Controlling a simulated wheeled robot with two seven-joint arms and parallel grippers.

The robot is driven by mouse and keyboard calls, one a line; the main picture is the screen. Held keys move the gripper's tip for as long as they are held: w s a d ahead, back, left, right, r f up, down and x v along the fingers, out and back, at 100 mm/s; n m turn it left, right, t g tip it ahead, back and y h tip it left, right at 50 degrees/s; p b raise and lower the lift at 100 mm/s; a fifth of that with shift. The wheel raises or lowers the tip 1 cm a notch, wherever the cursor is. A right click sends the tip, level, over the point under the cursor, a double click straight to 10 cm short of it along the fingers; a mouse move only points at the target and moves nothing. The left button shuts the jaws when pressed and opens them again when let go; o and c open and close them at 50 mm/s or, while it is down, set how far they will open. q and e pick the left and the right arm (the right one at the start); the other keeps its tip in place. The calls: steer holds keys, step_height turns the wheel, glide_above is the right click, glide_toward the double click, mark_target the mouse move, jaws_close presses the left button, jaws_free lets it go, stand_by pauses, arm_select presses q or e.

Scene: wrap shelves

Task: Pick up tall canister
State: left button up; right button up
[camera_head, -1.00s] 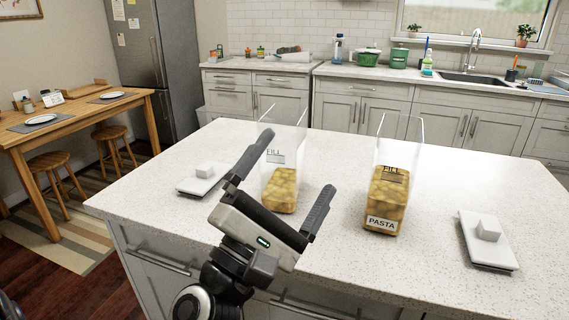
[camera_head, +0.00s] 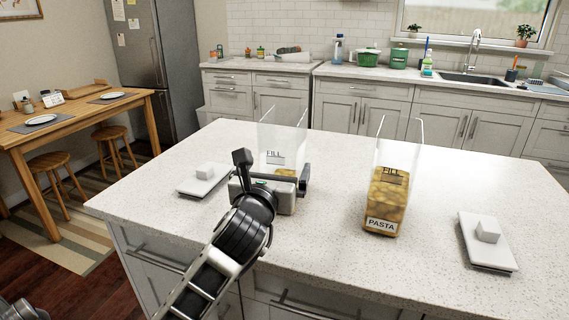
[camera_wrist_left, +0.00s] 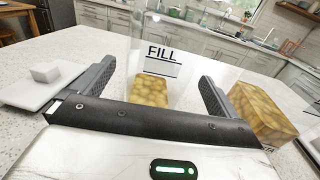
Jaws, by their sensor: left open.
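A tall clear canister (camera_head: 285,137) with a FILL label and pasta in its bottom stands upright on the island counter. It also shows in the left wrist view (camera_wrist_left: 150,92). My left gripper (camera_head: 272,170) is open in front of it, at about the height of its lower part. In the left wrist view the two fingers (camera_wrist_left: 156,78) point at the canister, one to each side; I cannot tell how far they reach around it. The gripper hides part of the pasta. A second clear canister (camera_head: 387,200), labelled PASTA and FILL, stands to the right.
A white lid (camera_head: 203,180) with a square knob lies left of the near canister. Another white lid (camera_head: 488,243) lies at the right of the counter (camera_head: 330,235). The counter between the canisters is clear. The back counter and a wooden table (camera_head: 75,115) are farther off.

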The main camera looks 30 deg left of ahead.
arm_select(q)
steer(key=shift+x, duration=3)
steer(key=shift+s+a, duration=0.1)
steer(key=c, duration=1.3)
